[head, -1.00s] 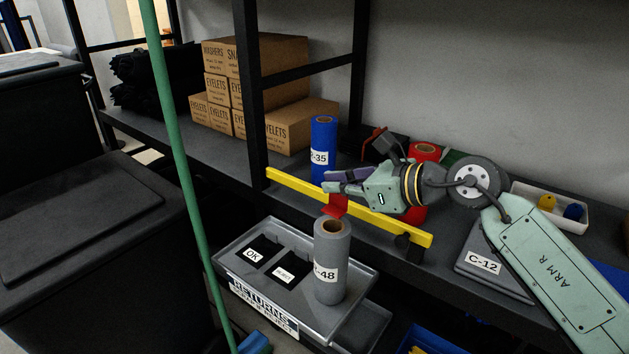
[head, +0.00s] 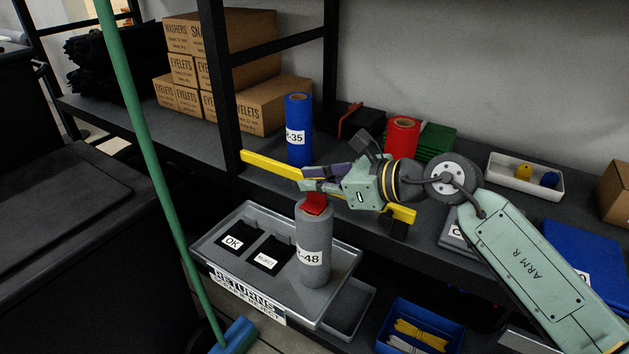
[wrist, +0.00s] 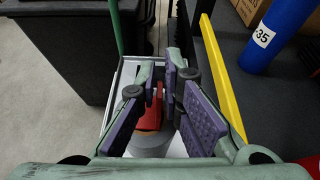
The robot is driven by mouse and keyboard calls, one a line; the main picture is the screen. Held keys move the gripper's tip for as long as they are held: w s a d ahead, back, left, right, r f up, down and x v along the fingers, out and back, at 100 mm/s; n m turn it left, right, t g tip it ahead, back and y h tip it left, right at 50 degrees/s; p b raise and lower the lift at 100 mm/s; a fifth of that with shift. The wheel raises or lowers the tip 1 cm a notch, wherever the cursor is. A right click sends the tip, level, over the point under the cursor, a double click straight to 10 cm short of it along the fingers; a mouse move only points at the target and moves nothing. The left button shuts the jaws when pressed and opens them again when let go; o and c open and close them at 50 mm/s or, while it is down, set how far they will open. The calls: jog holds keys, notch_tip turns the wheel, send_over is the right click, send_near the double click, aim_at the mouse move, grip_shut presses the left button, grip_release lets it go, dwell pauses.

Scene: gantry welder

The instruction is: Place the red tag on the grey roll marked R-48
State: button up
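The grey roll marked R-48 (head: 314,240) stands upright in a grey tray, its label partly readable as "-48" in the head view. The red tag (head: 315,203) is at the roll's top end, over its opening; I cannot tell whether it rests on the rim. My gripper (head: 304,180) is just above the roll, its fingers close together with the tag directly beneath them. The roll's top (wrist: 150,145) lies below, partly hidden by the fingers.
The returns tray (head: 340,290) also holds pockets labelled OK and REJECT. A yellow bar (head: 270,165) runs along the shelf edge behind my gripper. A blue roll (head: 298,140) and a red roll (head: 402,138) stand on the shelf. A green pole (head: 150,160) rises at left.

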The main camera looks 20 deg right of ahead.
jog(key=o, duration=0.3)
jog(key=shift+o, duration=0.2)
jog(key=shift+r+p, duration=0.2)
jog(key=shift+p, duration=0.1)
jog(key=shift+s+d, duration=0.25)
jog(key=shift+d, duration=0.05)
jog(key=b+v, duration=0.3)
jog(key=v, duration=0.8)
jog(key=shift+r, duration=0.15)
